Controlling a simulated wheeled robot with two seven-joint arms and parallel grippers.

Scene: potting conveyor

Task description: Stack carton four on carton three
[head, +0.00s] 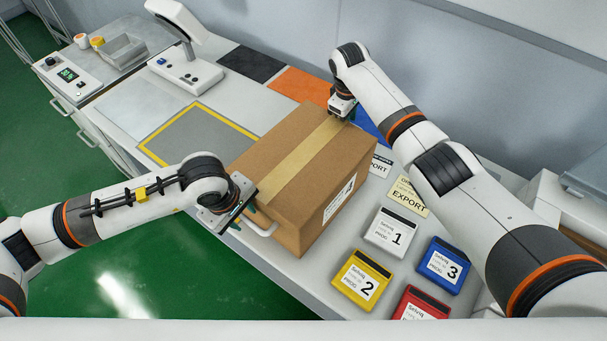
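A large brown cardboard carton (290,150) with a tan tape strip stands on the white worktop. A white label (339,198) on its right face seems to carry a 4, though the print is small. No second cardboard carton can be made out. My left gripper (240,208) is against or very near the carton's left end, low down by a pale handle. My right gripper (343,110) is at the carton's far end, by its top edge. The fingers of both grippers are partly hidden, so contact and opening cannot be judged.
Coloured cases numbered 1 (396,234), 2 (362,283) and 3 (444,265), plus a red case (421,304), lie at right. An EXPORT card (407,197) is beside them. A yellow-framed grey area (198,142) is clear. A scanner-like stand (185,70) is behind it.

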